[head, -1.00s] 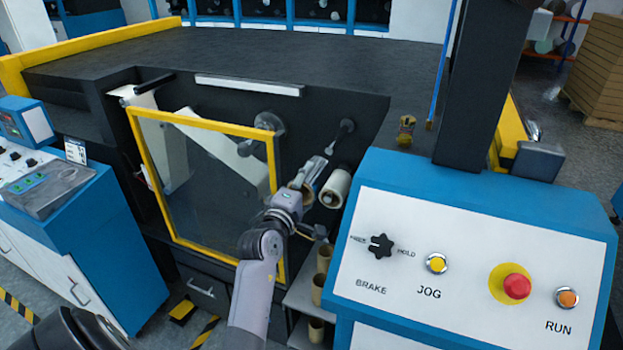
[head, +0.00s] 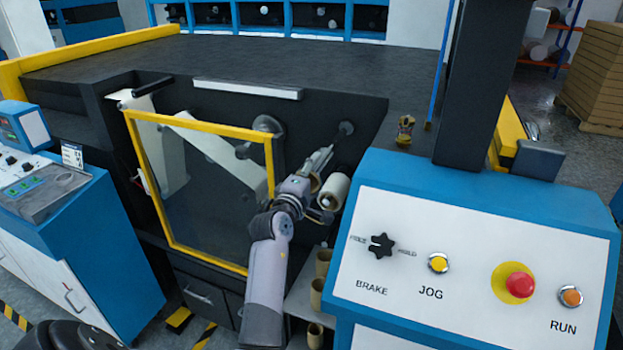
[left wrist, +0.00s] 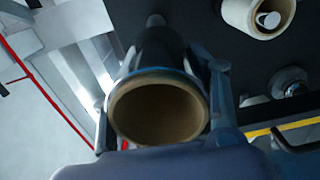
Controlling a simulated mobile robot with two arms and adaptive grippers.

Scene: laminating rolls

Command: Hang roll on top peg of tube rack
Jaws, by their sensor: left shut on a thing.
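My left gripper (head: 312,178) is shut on a roll with a brown cardboard core. In the left wrist view the open core end (left wrist: 158,108) of the roll faces the camera, with gripper fingers on both sides. A dark tapered shape and grey tip (left wrist: 155,20) show beyond it. The gripper and arm hide most of the roll. My right gripper is out of view.
A white roll (head: 334,191) hangs close to the right of the gripper; it also shows in the left wrist view (left wrist: 258,14). A yellow-framed clear door (head: 200,128) stands left. Several brown tubes (head: 322,262) stand below. The blue control console (head: 480,180) is right.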

